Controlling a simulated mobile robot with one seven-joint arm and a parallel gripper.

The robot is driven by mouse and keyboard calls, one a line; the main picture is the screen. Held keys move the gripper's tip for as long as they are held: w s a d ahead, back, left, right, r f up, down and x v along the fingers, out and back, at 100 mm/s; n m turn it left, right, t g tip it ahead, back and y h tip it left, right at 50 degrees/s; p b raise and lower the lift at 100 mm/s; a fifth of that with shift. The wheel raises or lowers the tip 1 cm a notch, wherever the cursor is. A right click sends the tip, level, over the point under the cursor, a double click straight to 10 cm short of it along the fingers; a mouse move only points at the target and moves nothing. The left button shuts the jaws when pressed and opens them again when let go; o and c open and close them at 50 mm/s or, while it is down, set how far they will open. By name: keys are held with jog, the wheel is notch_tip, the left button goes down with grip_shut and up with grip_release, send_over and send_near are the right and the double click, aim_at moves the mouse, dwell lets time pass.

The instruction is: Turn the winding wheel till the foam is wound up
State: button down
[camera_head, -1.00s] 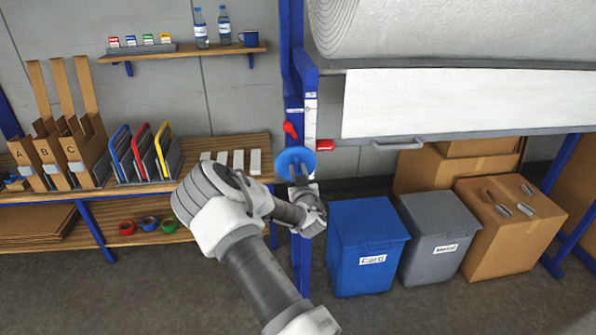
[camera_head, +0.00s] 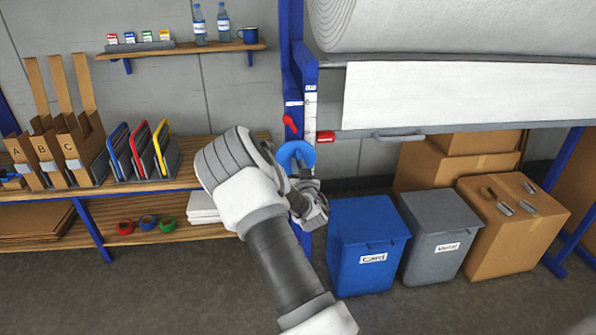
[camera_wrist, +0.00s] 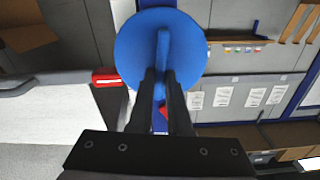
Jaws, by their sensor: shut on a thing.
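The blue winding wheel (camera_head: 296,150) sits on the blue upright post, its lower part hidden behind my gripper. In the wrist view the wheel (camera_wrist: 137,45) is a round disc with a raised bar across its middle. My gripper (camera_wrist: 162,78) has its two dark fingers shut on that bar, one on each side; it also shows in the head view (camera_head: 299,172). The foam is a thick white roll (camera_head: 440,25) at the upper right. A flat white sheet (camera_head: 460,95) hangs below it, above a grey bar with a handle (camera_head: 398,136).
A red lever (camera_head: 290,123) is on the post just above the wheel, and a red block (camera_head: 326,137) is to its right. A blue bin (camera_head: 368,270), a grey bin (camera_head: 440,225) and cardboard boxes (camera_head: 515,235) stand below the sheet. A workbench (camera_head: 140,190) stands left.

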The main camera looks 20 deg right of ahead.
jog(key=shift+s+d+f+m+b, duration=0.1)
jog(key=shift+f+m+b, duration=0.15)
jog(key=shift+m+b, duration=3.35)
jog(key=shift+d+f+m+b, duration=0.15)
jog(key=shift+f+m+b, duration=0.15)
jog(key=shift+m+b, duration=3.35)
jog(key=shift+s+d+f+m+b, duration=0.1)
jog(key=shift+f+m+b, duration=0.15)
jog(key=shift+m+b, duration=3.35)
jog(key=shift+n+b, duration=0.25)
jog(key=shift+b, duration=0.25)
jog(key=c, duration=0.9)
grip_release()
jog(key=shift+o, duration=0.2)
jog(key=p+v, duration=0.2)
jog(key=v, duration=1.5)
